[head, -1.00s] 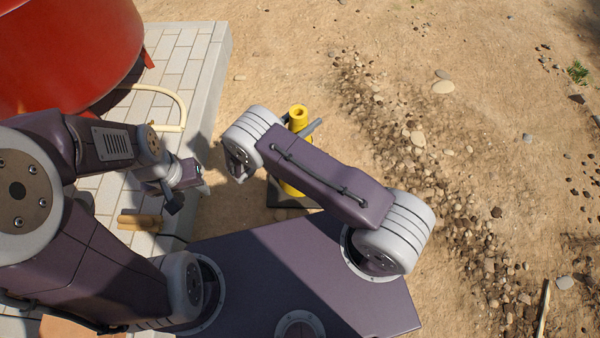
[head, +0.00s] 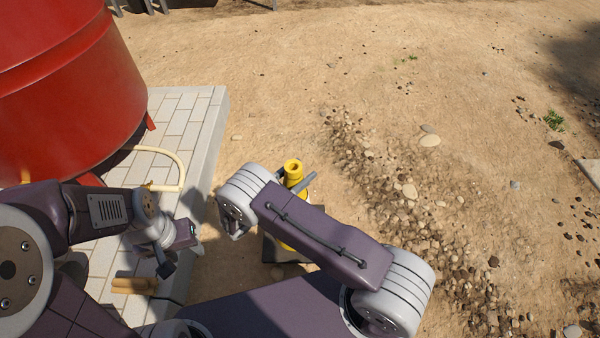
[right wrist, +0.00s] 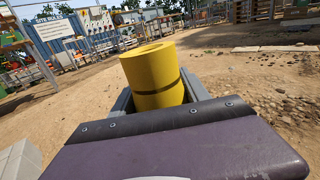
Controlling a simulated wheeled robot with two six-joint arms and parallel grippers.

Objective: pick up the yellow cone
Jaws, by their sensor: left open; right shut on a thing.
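The yellow cone (head: 292,170) stands upright over the sand, with a dark square base (head: 290,257) partly hidden behind my right arm. My right gripper (head: 297,184) is shut on the cone's upper part, with a grey finger showing beside it. In the right wrist view the yellow top (right wrist: 152,72), with a dark band, sits between the two grey fingers (right wrist: 160,97). I cannot tell whether the base touches the ground. My left gripper (head: 182,257) is open and empty above the edge of the paving, left of the cone.
A big red tank (head: 70,90) stands on pale paving (head: 185,115) at the left, with a cream pipe loop (head: 180,165). A tan piece (head: 135,285) lies near my left gripper. Pebbles (head: 405,190) scatter to the right. Open sand (head: 300,75) lies beyond the cone.

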